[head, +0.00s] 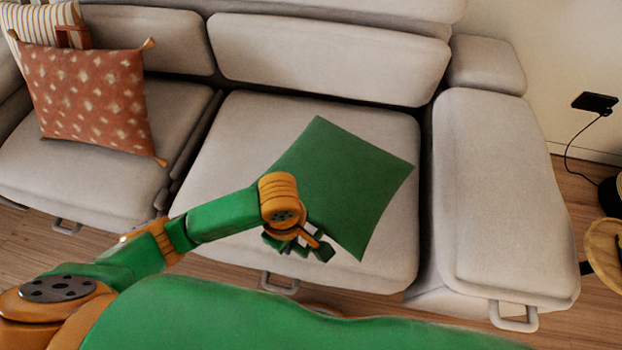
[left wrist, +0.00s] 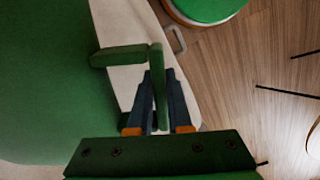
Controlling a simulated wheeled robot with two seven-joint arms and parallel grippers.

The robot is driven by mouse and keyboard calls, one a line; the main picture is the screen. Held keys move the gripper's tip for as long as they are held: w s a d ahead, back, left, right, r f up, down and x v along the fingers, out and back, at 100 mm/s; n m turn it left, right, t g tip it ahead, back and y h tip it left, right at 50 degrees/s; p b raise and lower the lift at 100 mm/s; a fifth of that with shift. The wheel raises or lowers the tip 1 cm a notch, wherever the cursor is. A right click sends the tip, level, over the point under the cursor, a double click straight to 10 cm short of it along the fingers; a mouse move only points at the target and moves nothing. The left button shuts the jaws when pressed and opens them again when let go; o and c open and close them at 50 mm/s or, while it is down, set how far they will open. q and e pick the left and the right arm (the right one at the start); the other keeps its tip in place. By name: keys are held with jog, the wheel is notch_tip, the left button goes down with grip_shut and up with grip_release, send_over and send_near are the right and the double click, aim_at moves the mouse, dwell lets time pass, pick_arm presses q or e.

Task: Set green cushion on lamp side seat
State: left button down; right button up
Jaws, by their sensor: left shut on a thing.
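The green cushion (head: 345,180) is over the right-hand grey sofa seat (head: 240,130), turned like a diamond. I cannot tell whether it rests on the seat or hangs just above it. My left gripper (head: 312,246) is at its near left edge. In the left wrist view the cushion (left wrist: 45,80) fills the left side. There the fingers of my left gripper (left wrist: 158,95) are shut on a narrow green strip that seems to belong to the cushion. My right gripper is out of view.
A rust patterned cushion (head: 92,98) and a striped cushion (head: 45,22) lean on the left seat. A wide grey armrest (head: 500,190) borders the right seat. A black base (head: 611,196) and a small round wooden table (head: 604,250) stand at the right.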

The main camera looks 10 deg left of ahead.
pick_arm(q)
jog(key=w+a+f+b, duration=0.2)
jog(key=w+f, duration=0.1)
jog(key=w+a+f+b, duration=0.2)
jog(key=w, duration=0.2)
jog(key=w+a+f+b, duration=0.2)
jog(key=w+f, duration=0.1)
jog(key=shift+w+f+b, duration=0.3)
jog(key=shift+w+b, duration=0.1)
jog(key=shift+w+a+f+b, duration=0.25)
jog(key=shift+w+f+b, duration=0.1)
jog(key=shift+w+f, duration=0.2)
notch_tip(320, 180, down, 3)
jog(key=shift+w+a+b, duration=0.1)
jog(key=shift+w+b, duration=0.05)
jog(key=shift+b, duration=0.6)
jog(key=shift+f, duration=0.2)
jog(key=shift+r, duration=0.1)
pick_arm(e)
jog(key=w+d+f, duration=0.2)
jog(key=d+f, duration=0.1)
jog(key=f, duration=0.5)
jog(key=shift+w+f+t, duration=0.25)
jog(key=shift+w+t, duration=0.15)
pick_arm(q)
jog(key=c, duration=0.8)
grip_release()
jog(key=shift+c, duration=0.2)
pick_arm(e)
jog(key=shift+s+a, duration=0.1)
